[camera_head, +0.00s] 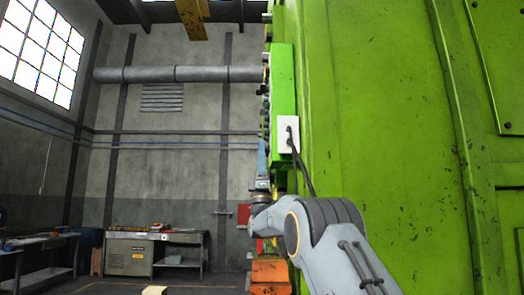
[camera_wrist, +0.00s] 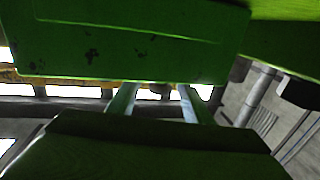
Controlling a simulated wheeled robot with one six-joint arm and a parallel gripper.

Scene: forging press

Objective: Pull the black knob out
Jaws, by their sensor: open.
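My gripper (camera_head: 262,158) is raised beside the green control box (camera_head: 284,95) on the press, at its lower left edge. In the wrist view my gripper (camera_wrist: 155,103) shows two pale fingers spread apart, with a clear gap between them and nothing held. The fingertips reach up to the lower edge of a scuffed green panel (camera_wrist: 140,45), which hides their ends. Small dark fittings line the left side of the control box in the head view, seen edge-on. I cannot tell which of them is the black knob. In the wrist view I cannot make out the knob either.
The large green press (camera_head: 390,110) fills the right side. A white socket box (camera_head: 288,135) with a black cable sits on the control box, close to my arm. Workbenches (camera_head: 185,240) stand far back at the left. The air left of my gripper is free.

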